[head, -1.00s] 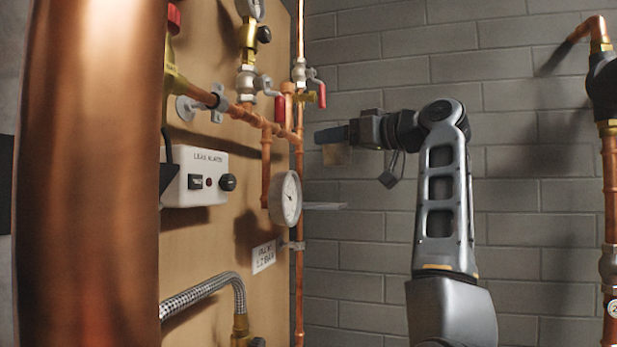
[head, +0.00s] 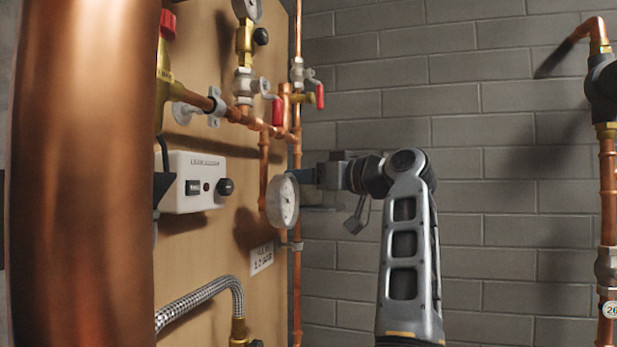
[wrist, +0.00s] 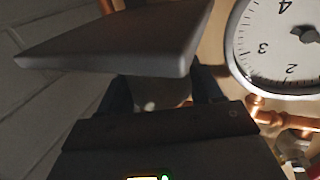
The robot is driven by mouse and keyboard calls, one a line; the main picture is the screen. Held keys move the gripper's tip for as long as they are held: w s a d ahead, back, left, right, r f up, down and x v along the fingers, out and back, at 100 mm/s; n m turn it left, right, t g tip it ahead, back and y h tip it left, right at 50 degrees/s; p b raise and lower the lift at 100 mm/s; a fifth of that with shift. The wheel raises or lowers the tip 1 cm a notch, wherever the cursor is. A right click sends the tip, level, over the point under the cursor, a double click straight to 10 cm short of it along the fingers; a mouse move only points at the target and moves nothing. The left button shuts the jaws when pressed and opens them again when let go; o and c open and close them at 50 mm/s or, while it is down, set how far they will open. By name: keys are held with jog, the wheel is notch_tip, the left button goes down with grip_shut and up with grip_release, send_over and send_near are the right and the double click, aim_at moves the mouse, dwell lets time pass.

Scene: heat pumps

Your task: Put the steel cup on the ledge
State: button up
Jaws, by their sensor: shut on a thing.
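My gripper (head: 308,177) is just behind the dial gauge in the head view, close above the ledge (head: 325,209), a thin grey shelf by the board. In the wrist view the ledge (wrist: 120,45) is a large grey slab across the top, in front of the fingers. Between my dark fingers (wrist: 160,95) is a dull, rounded piece of the steel cup (wrist: 160,93); my gripper is shut on it. The slab hides most of the cup there. In the head view I cannot make the cup out. Whether it touches the ledge cannot be told.
The dial gauge (head: 282,201) is very close to my gripper and also shows in the wrist view (wrist: 275,45). Copper pipes (head: 297,240) and valves with red handles (head: 277,110) are on the board. The grey brick wall (head: 480,210) is behind.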

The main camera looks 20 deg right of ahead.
jog(key=shift+f, duration=0.1)
jog(key=o, duration=0.8)
jog(key=shift+c, duration=0.2)
jog(key=shift+d, duration=0.1)
jog(key=b+v, duration=0.2)
jog(key=v, duration=1)
